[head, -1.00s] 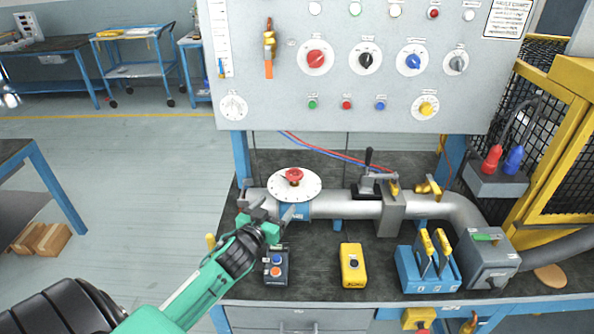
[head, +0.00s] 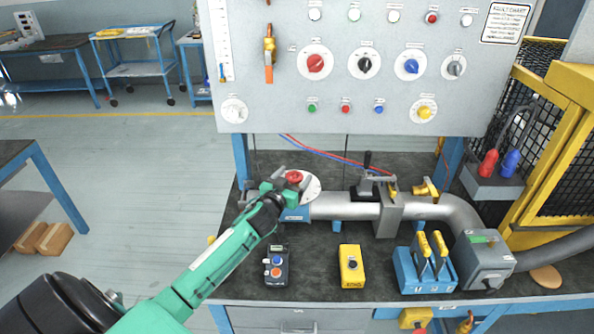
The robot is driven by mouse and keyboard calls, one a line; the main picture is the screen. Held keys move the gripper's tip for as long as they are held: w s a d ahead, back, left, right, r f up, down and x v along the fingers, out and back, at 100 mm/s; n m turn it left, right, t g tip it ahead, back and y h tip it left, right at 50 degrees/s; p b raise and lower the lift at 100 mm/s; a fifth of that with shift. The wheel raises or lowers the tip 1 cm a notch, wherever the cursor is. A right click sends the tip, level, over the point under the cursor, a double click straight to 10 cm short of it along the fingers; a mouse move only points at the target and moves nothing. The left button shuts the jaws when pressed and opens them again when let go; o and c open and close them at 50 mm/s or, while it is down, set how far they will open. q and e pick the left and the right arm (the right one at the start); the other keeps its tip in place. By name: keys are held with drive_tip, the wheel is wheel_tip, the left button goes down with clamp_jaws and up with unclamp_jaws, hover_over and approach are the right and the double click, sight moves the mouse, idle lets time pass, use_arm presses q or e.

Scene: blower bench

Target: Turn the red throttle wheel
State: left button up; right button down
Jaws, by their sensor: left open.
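The red throttle wheel (head: 294,177) sits on a round white dial plate (head: 313,188) on top of the grey pipe (head: 345,206), at the left of the bench. My left gripper (head: 288,183) is at the wheel, with its open fingers to either side of it. The gripper and wrist cover the left part of the dial plate. I cannot tell whether the fingers touch the wheel. My right gripper is not in view.
A black lever (head: 368,168) stands on the pipe to the right. In front are a dark button box (head: 276,266), a yellow button box (head: 351,266) and a blue block with yellow-handled levers (head: 424,268). The control panel (head: 345,90) rises behind. The bench front is clear between boxes.

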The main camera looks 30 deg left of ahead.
use_arm(q)
drive_tip(key=shift+w+a, duration=0.15)
drive_tip(key=shift+w, duration=1.2)
drive_tip(key=c, duration=1)
drive_tip(key=shift+f, duration=0.1)
